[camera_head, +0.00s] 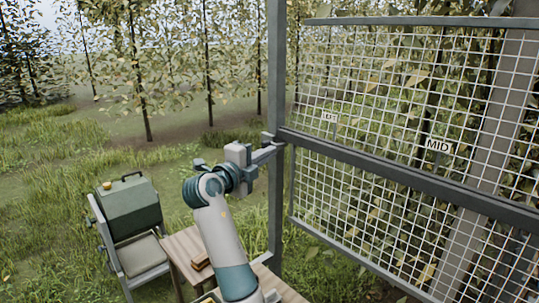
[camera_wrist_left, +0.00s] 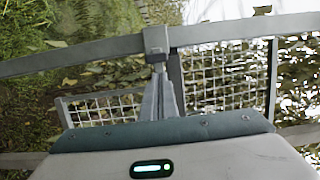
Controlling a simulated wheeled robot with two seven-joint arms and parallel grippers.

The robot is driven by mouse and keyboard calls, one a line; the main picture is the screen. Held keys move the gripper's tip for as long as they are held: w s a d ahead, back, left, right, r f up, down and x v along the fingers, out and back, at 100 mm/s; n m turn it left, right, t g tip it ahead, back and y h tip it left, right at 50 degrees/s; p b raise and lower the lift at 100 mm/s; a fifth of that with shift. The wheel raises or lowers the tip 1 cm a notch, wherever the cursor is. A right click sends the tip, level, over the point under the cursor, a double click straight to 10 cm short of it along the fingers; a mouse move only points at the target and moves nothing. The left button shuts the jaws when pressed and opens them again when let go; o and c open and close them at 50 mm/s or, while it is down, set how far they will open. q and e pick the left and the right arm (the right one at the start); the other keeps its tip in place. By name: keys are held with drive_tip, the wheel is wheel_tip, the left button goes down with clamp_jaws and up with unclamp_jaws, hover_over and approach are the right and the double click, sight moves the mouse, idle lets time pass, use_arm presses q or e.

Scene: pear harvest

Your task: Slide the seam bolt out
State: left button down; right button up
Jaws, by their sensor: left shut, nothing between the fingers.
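My left gripper (camera_head: 270,150) reaches from the lower left to the grey post (camera_head: 277,60) at the mesh panel's left edge. In the left wrist view its fingers (camera_wrist_left: 160,82) are together, pointing at a small grey block (camera_wrist_left: 156,39) on a grey bar. A short pale pin (camera_wrist_left: 159,67) shows just under that block, at the fingertips; it may be the seam bolt. I cannot tell whether the fingers touch it. In the head view a small grey bracket (camera_head: 267,138) sits at the post, partly hidden by the gripper. My right gripper is out of view.
The wire mesh panel (camera_head: 365,85) with its grey middle rail (camera_head: 400,172) fills the right side. A green box (camera_head: 131,208) stands on a chair at left. A wooden table (camera_head: 185,245) lies below my arm.

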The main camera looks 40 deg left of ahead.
use_arm(q)
drive_tip(key=shift+a, duration=0.55)
drive_tip(key=a+p, duration=0.1)
drive_tip(key=a, duration=0.3)
drive_tip(key=shift+w+r, duration=0.1)
drive_tip(key=shift+w, duration=0.05)
idle(0.3)
drive_tip(key=s+d+b, duration=0.3)
drive_tip(key=s+b, duration=0.1)
drive_tip(key=s, duration=1.3)
drive_tip(key=shift+b, duration=0.3)
